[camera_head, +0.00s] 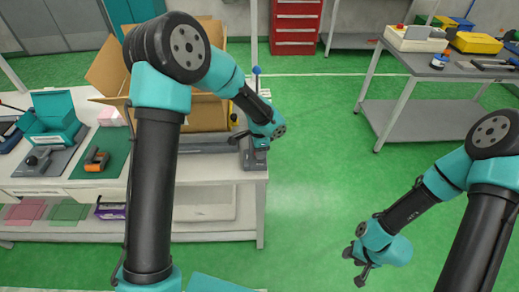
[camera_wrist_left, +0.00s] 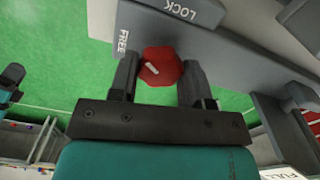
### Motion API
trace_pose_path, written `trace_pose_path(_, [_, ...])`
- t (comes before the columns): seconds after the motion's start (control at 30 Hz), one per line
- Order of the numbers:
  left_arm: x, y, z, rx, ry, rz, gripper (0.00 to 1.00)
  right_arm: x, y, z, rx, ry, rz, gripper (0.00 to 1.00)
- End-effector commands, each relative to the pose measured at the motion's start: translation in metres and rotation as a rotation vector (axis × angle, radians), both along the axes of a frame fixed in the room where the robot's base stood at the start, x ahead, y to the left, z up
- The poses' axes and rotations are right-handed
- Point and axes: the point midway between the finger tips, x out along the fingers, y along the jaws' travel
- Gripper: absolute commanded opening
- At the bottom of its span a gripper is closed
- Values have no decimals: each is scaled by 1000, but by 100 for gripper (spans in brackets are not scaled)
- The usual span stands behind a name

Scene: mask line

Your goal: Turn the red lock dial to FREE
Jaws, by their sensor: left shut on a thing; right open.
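The red lock dial (camera_wrist_left: 161,66) sits on a grey housing (camera_wrist_left: 222,50) in the left wrist view. It has a short white mark, which lies on its left half. A FREE label (camera_wrist_left: 124,42) is to its upper left and a LOCK label (camera_wrist_left: 180,10) above it. My left gripper (camera_wrist_left: 158,74) is shut on the dial, one finger on each side. In the head view my left gripper (camera_head: 259,143) is at the grey device (camera_head: 254,160) on the bench corner, and the dial is hidden. My right gripper (camera_head: 361,264) is open and empty over the green floor.
The white bench (camera_head: 228,180) carries a cardboard box (camera_head: 105,70), a teal case (camera_head: 52,115) and an orange-and-black tool (camera_head: 96,161). A grey table (camera_head: 440,68) with tools and bins stands at the back right. The floor between is clear.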

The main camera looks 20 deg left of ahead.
Motion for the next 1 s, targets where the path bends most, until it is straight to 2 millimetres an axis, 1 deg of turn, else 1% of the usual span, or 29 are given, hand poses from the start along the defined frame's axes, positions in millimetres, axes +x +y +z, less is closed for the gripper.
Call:
trace_pose_path(0.3, [0, 0, 1, 1, -1, 298, 20, 0, 0, 0, 0, 0, 0, 43])
trace_pose_path(0.53, [0, 0, 1, 0, -1, 480, 20, 0, 0, 0, 0, 0, 0, 43])
trace_pose_path(0.8, [0, 0, 1, 0, -1, 601, 20, 0, 0, 0, 0, 0, 0, 43])
trace_pose_path(1.0, [0, 0, 1, 0, -1, 629, 20, 0, 0, 0, 0, 0, 0, 43])
